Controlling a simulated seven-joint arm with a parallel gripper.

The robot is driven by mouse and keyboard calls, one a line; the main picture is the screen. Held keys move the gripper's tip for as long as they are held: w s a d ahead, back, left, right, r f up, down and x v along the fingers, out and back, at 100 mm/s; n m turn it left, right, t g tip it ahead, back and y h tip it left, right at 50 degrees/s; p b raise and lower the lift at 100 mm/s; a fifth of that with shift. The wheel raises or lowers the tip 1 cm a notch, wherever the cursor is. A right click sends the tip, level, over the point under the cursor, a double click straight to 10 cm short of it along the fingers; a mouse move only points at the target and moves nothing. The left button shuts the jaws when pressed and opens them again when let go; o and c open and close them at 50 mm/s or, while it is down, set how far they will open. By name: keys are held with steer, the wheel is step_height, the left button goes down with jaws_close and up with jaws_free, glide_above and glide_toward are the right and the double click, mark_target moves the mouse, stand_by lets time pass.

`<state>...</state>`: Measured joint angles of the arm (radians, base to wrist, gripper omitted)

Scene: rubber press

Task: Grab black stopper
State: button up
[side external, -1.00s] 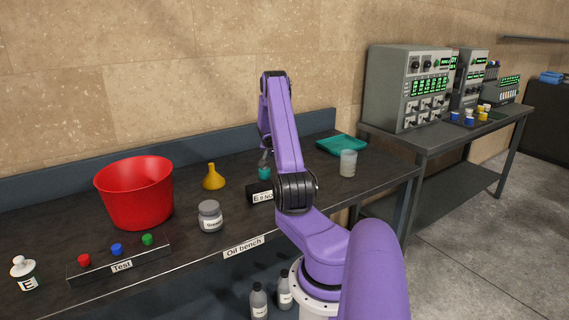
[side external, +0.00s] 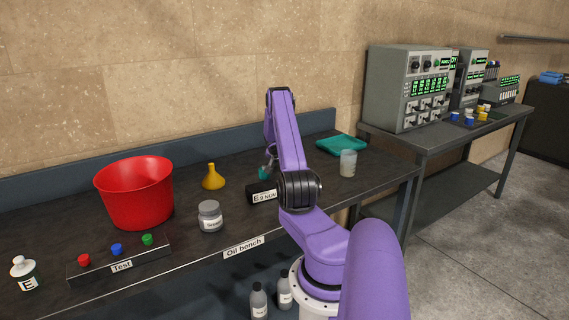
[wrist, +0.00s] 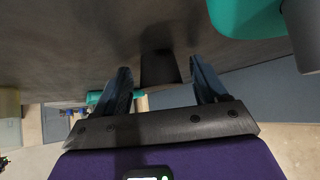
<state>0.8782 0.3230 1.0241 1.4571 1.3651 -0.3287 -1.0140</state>
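In the wrist view, the two dark fingers of my gripper (wrist: 165,88) are spread apart. A small dark block (wrist: 160,67), which looks like the black stopper, shows in the gap between them on the dark bench top. It appears clear of both fingers. In the side view my gripper is mostly hidden behind my arm, close above the bench by a small teal item (side external: 265,172). I cannot make out the stopper in the side view.
A teal and grey object (wrist: 245,15) is close at upper right in the wrist view. On the bench are a black labelled box (side external: 262,194), yellow funnel (side external: 213,178), grey-lidded jar (side external: 210,217), red bucket (side external: 137,195), clear beaker (side external: 348,164) and teal tray (side external: 342,145).

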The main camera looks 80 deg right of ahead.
steer(key=c, duration=0.9)
steer(key=shift+o, duration=0.2)
steer(key=shift+r, duration=0.1)
